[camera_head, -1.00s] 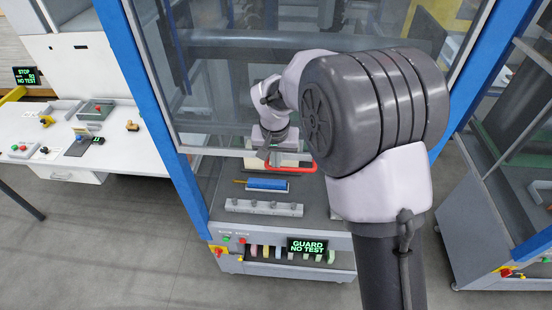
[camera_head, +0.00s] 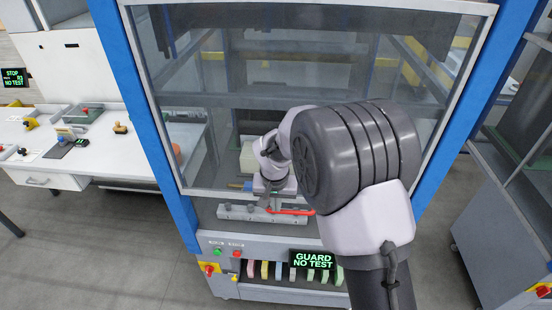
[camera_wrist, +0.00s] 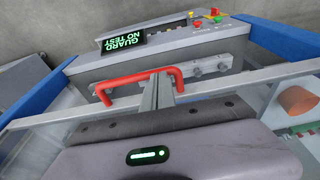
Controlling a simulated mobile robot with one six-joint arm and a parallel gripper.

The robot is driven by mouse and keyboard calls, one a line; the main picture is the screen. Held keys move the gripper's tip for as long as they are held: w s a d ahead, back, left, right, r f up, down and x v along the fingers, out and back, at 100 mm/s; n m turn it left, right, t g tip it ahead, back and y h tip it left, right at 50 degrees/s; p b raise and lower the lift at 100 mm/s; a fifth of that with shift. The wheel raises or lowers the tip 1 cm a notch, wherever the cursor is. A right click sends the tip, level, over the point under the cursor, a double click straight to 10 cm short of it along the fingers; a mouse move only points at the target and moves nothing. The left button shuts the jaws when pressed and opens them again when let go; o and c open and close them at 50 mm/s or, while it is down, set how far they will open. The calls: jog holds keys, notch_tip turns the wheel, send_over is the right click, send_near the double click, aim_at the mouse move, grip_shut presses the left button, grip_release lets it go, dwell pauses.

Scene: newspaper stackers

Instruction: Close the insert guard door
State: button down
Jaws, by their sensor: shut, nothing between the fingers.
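The insert guard door (camera_head: 440,80) is a large clear pane in a grey frame between blue posts. It is lowered most of the way; a gap shows between its bottom rail and the sill. A red handle (camera_head: 291,212) sits on the bottom rail and also shows in the wrist view (camera_wrist: 128,79). My gripper (camera_head: 267,203) is shut and empty at the handle. In the wrist view its fingers (camera_wrist: 161,84) lie across the rail, with tips close against the handle bar; I cannot tell whether they touch. My arm hides part of the door.
A grey bar with knobs (camera_head: 240,213) lies in the opening under the door. Below is a front panel with a green "GUARD NO TEST" display (camera_head: 313,260) and buttons. A white workbench (camera_head: 105,150) stands left, another grey-framed cabinet (camera_head: 500,200) right. Grey floor shows between them.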

jog(key=s+b+x, duration=0.2)
jog(key=b+x, duration=0.6)
jog(key=x, duration=0.3)
jog(key=s+f+b+x, duration=0.1)
jog(key=s+b+x, duration=0.1)
jog(key=b+x, duration=0.5)
jog(key=s+x, duration=0.1)
jog(key=x, duration=0.4)
jog(key=shift+b, duration=0.35)
jog(key=shift+s+d+f, duration=0.1)
jog(key=shift+f, duration=0.1)
